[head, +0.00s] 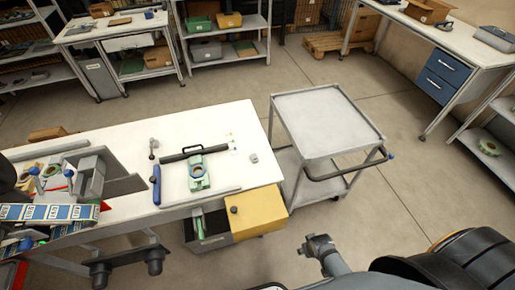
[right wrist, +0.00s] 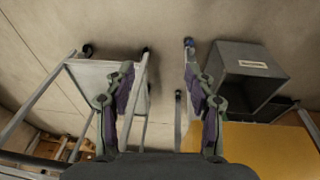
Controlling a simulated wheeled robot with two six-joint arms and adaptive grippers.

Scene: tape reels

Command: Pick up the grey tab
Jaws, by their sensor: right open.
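A small light-grey piece (head: 253,158) lies on the white table (head: 245,118), near its right end. It may be the grey tab, but it is too small to be sure. No grey tab can be made out in the right wrist view. My right gripper (right wrist: 160,90) is open with nothing between its fingers. Past it are the grey cart and a yellow surface. My left gripper is not in view.
A green tape-holder part (head: 198,172), a black bar (head: 180,155) and a blue-handled tool (head: 157,185) lie on the table. A yellow-topped cabinet (head: 262,212) stands under its right end. A grey cart (head: 318,118) with an empty top stands to the right.

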